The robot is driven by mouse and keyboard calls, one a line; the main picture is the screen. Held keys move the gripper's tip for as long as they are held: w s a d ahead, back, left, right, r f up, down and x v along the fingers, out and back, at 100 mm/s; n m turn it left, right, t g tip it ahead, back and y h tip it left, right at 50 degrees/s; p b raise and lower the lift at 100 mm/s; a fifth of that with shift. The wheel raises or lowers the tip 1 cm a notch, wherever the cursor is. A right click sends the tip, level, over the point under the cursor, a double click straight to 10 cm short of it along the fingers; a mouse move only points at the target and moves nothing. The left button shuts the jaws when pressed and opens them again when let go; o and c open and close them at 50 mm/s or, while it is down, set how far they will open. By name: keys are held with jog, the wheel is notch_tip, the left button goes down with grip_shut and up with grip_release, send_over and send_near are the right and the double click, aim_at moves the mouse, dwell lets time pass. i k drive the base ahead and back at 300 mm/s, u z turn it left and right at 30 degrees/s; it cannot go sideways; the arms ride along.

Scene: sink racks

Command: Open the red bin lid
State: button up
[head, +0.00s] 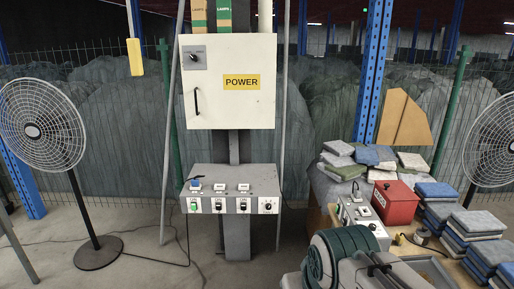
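A red bin (396,207) stands on the work table at the right of the head view. It is a small red box with a dark marking low on its front left side. Its top looks covered by a flat red lid (398,189) that appears closed, with a small dark detail near the front left of the top. My gripper cannot be made out in this view, and nothing is seen touching the bin.
A grey control box (361,222) sits left of the bin. Folded cloth stacks (477,224) lie right, with more (375,158) behind. A green-and-grey machine (345,256) fills the near foreground. A fan (43,125), a power cabinet (228,105) and a button panel (232,188) stand left.

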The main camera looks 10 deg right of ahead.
aim_at(394, 191)
jog(key=i, duration=2.9)
jog(key=z, duration=2.8)
jog(key=i, duration=0.5)
jog(key=z, duration=0.1)
